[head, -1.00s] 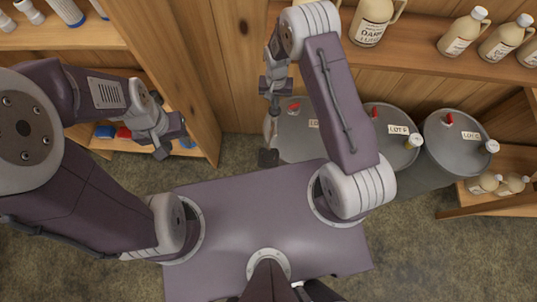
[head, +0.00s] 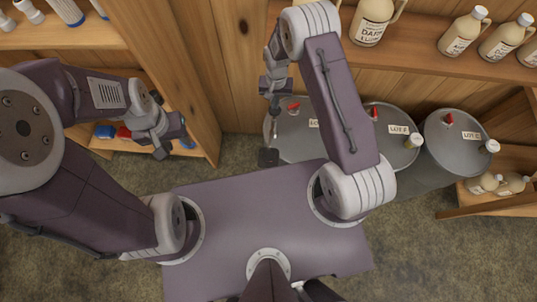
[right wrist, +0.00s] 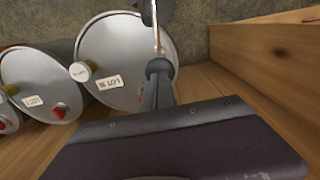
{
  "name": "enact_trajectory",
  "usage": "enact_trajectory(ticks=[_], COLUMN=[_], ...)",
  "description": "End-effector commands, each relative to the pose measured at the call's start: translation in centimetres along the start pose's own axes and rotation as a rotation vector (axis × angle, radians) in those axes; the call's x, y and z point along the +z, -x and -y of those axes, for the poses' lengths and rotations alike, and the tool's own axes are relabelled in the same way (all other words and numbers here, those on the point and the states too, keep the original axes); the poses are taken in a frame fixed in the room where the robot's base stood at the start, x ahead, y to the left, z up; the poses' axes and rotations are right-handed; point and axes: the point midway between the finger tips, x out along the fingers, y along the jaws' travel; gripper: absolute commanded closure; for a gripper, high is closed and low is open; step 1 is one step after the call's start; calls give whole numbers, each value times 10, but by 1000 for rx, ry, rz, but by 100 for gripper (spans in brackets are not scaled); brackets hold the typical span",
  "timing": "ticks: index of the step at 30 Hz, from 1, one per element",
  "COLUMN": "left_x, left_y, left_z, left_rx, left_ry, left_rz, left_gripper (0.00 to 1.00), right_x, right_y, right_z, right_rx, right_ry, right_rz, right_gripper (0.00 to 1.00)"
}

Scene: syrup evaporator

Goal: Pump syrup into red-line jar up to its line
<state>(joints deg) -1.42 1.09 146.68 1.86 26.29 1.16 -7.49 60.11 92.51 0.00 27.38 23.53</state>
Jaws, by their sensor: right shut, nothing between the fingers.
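My right gripper (head: 274,92) hangs in the head view above the left drum (head: 298,138). It is shut with nothing between its fingers. Just below it are a thin metal piece (head: 270,124) and a dark block (head: 268,157); I cannot tell for sure whether they are the pump. In the right wrist view a dark grey post (right wrist: 158,82) with a bright rod stands in front of a drum (right wrist: 110,50). My left gripper (head: 168,139) is open and empty, near the low left shelf. No jar with a red line can be made out.
Two more grey drums, the middle one (head: 398,155) and the right one (head: 455,140), stand to the right with labels and red fittings. Jugs (head: 372,20) line the shelf above. A wooden post (head: 185,70) rises between my arms. A low shelf (head: 500,200) is at right.

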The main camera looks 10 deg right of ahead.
Motion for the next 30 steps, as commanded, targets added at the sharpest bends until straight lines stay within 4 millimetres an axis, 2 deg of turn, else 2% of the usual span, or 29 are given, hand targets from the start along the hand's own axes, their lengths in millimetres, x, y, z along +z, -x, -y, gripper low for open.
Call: enact_trajectory(ticks=[30], left_x=[4], left_y=[-43], left_z=[1], left_rx=[0], left_ry=[0], left_rz=[0], left_gripper=[64], right_x=[1], right_y=[-54], right_z=[0], right_rx=[1], right_ry=[0], right_rz=[2], right_gripper=[100])
